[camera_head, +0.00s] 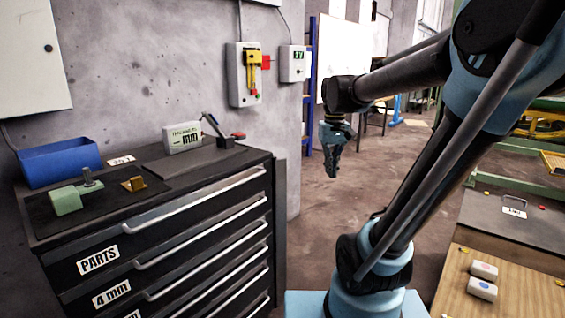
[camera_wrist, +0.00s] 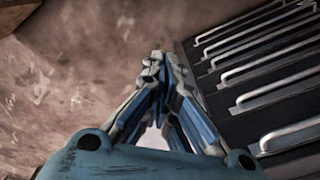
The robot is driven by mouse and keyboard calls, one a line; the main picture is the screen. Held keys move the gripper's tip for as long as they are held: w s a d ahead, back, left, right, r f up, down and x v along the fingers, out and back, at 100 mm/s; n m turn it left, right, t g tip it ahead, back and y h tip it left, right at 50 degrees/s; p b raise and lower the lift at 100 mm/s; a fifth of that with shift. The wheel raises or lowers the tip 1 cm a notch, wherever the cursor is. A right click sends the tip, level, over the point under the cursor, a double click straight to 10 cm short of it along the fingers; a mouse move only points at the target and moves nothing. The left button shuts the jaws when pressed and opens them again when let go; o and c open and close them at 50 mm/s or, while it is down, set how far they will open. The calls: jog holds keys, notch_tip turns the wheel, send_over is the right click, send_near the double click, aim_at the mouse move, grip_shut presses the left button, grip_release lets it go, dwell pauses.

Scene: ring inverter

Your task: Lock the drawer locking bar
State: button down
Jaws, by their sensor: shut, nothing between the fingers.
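The black drawer cabinet (camera_head: 255,178) stands at the left in the head view, with several drawers and long silver handles. All drawers look closed. A dark upright strip (camera_head: 280,215) runs down the cabinet's right front edge; it may be the locking bar, but I cannot tell for sure or see how it is latched. My gripper (camera_head: 332,174) hangs in the air to the right of the cabinet, pointing down, shut and empty. In the wrist view my gripper (camera_wrist: 157,62) has its fingertips together, apart from the drawer handles (camera_wrist: 262,90) at the right.
On the cabinet top are a blue bin (camera_head: 60,165), a green vise-like block (camera_head: 66,200), a small brass block (camera_head: 134,184) and a white labelled box (camera_head: 182,137). A wall switch box (camera_head: 243,80) hangs behind. A wooden bench (camera_head: 520,290) stands at right. Floor between is clear.

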jog(key=w+a+r+n+g, duration=0.1)
jog(key=w+a+r, duration=0.1)
jog(key=w+a, duration=0.7)
jog(key=w+a+r+n+g+h, duration=0.1)
jog(key=w+a+r+n, duration=0.1)
jog(key=w+a, duration=0.8)
jog(key=w+r, duration=0.1)
jog(key=w, duration=0.3)
jog(key=shift+w+r+g, duration=0.2)
jog(key=shift+r+g, duration=0.05)
jog(key=shift+g, duration=0.05)
jog(key=s+d+f, duration=0.3)
jog(key=s+f, duration=0.2)
jog(key=f, duration=0.4)
jog(key=shift+s+f, duration=0.35)
jog(key=shift+s, duration=0.05)
jog(key=shift+s, duration=0.1)
